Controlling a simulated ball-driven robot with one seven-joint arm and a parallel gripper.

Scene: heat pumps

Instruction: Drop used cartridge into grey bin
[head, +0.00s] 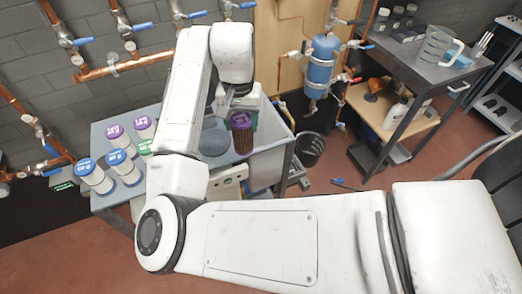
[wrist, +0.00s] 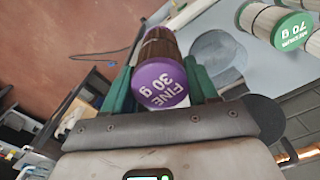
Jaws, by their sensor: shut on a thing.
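The used cartridge (head: 243,139) has a brown, dirty pleated body and a purple cap. In the wrist view its cap (wrist: 160,84) reads "FINE 30 g". My gripper (head: 241,104) is shut on it near the capped end, with a green finger on either side in the wrist view (wrist: 163,88). The cartridge hangs above the right part of the grey bench, cap uppermost. A dark grey bin (head: 311,150) stands on the floor to the right of the bench, apart from the cartridge. The bin's inside is mostly hidden.
Several clean white cartridges with blue, purple and green caps (head: 118,160) stand on the bench's left. A round grey piece (head: 213,141) is beside the held cartridge. A blue tank (head: 322,66) and a dark cart (head: 420,75) stand beyond the bin. Red floor is open nearby.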

